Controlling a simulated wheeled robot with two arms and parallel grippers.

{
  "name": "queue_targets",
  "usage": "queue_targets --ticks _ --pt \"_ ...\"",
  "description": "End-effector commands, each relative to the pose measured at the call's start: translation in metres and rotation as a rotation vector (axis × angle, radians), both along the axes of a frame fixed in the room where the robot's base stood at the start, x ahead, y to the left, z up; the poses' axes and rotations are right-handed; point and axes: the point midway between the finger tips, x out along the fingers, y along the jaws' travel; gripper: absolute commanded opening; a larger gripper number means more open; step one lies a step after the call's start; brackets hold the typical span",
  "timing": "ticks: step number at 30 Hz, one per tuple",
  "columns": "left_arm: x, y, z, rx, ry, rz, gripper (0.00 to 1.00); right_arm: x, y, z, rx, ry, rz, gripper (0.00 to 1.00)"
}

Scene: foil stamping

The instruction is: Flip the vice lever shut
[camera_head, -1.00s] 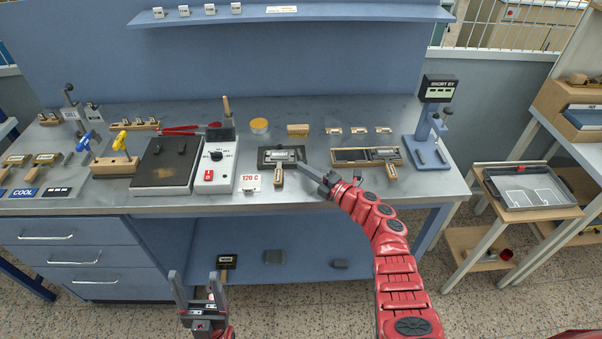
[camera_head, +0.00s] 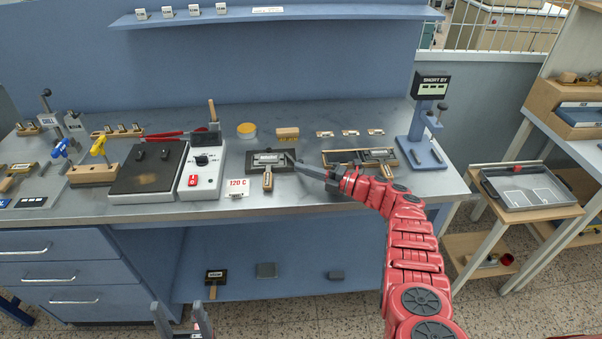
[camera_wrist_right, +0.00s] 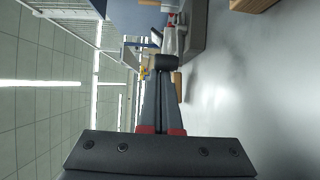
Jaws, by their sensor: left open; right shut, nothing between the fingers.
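The vice (camera_head: 254,168) is a dark flat block on the bench with a pale metal piece on top. A wood-handled tool (camera_head: 267,180) sits at its front edge. My right gripper (camera_head: 293,160) comes in from the right, its shut fingertips at the vice's right end. The lever cannot be told apart from the fingertips in the head view. In the right wrist view, a dark round knob or bar end (camera_wrist_right: 167,62) is right at the tips of the shut fingers (camera_wrist_right: 163,78); contact is unclear. My left gripper (camera_head: 181,316) is open and empty, low in front of the bench.
A hot plate (camera_head: 148,182) and a white control box (camera_head: 203,172) stand left of the vice, with a "120 C" card (camera_head: 237,186) between. A wooden tray (camera_head: 345,158) lies to the right, then a blue stand with display (camera_head: 425,152). The bench front strip is mostly clear.

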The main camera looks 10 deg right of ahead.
Motion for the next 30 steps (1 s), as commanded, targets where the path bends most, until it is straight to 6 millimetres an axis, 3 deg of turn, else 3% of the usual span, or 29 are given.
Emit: queue_targets --ticks 11,24,30 --pt "0.0 0.0 -0.03 0.0 0.0 0.0 0.67 0.002 -0.016 -0.007 -0.001 0.002 -0.013 0.0" --pt "0.0 0.0 -0.107 0.0 0.0 0.0 0.67 0.018 -0.047 -0.009 0.0 -0.002 -0.023 0.0" --pt "0.0 0.0 -0.132 0.0 0.0 0.0 0.67 0.026 -0.055 -0.007 0.0 -0.001 -0.024 0.0"
